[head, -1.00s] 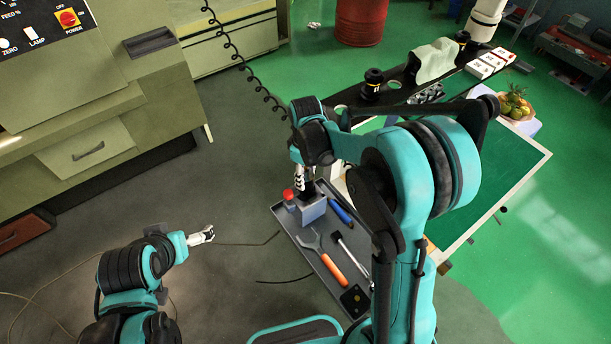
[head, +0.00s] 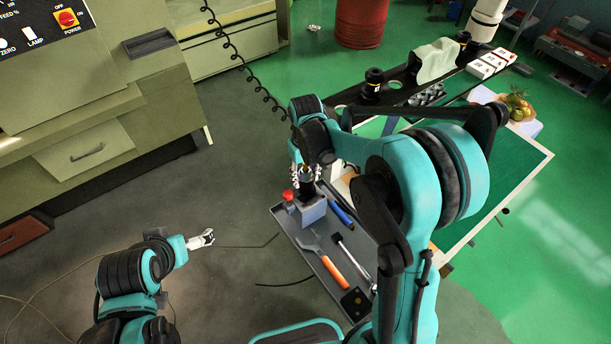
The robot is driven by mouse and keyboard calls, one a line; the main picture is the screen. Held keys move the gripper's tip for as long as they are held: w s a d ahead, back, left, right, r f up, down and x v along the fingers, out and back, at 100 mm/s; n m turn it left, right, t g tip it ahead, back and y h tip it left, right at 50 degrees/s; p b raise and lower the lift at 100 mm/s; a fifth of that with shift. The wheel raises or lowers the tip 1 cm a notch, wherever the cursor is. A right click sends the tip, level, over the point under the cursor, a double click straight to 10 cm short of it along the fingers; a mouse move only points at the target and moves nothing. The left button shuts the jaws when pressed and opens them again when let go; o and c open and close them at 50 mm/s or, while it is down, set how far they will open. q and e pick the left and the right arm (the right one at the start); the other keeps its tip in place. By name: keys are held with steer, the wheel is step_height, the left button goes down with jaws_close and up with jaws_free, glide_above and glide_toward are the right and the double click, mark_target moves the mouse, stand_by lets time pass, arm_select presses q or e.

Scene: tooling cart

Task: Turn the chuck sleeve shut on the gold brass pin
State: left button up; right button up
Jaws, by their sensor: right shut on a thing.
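The chuck sleeve (head: 307,188) shows as a dark upright piece on a blue-grey block (head: 313,212) in the grey tray. My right gripper (head: 306,174) points down from above, with its pale fingers on either side of the top of the chuck, shut on it. The gold brass pin cannot be made out; the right wrist and fingers cover the chuck's top. My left gripper (head: 204,239) is well to the left over the floor, away from the tray, and looks empty. It is too small to tell whether it is open.
A red-topped piece (head: 288,195) stands close left of the block. The grey tray (head: 308,257) also holds a blue-handled tool (head: 340,214), an orange-handled tool (head: 333,270) and a black-headed tool (head: 350,256). A green-topped table (head: 505,190) is at right. Open floor lies left.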

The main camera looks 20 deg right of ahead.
stand_by(0.4)
steer(key=o, duration=1.2)
steer(key=shift+c, duration=0.2)
steer(key=shift+r, duration=0.1)
step_height(320, 180, up, 12)
steer(key=shift+f, duration=0.1)
steer(key=shift+s+d+f+b, duration=0.1)
steer(key=shift+s+f+b, duration=0.05)
steer(key=shift+s+b, duration=0.25)
steer(key=s+d+f+m+t+b, duration=0.2)
steer(key=s+f+t+b, duration=0.5)
steer(key=s+f, duration=0.5)
steer(key=s+b, duration=0.2)
steer(key=s, duration=0.2)
steer(key=shift+d+b, duration=0.3)
steer(key=shift+b, duration=0.1)
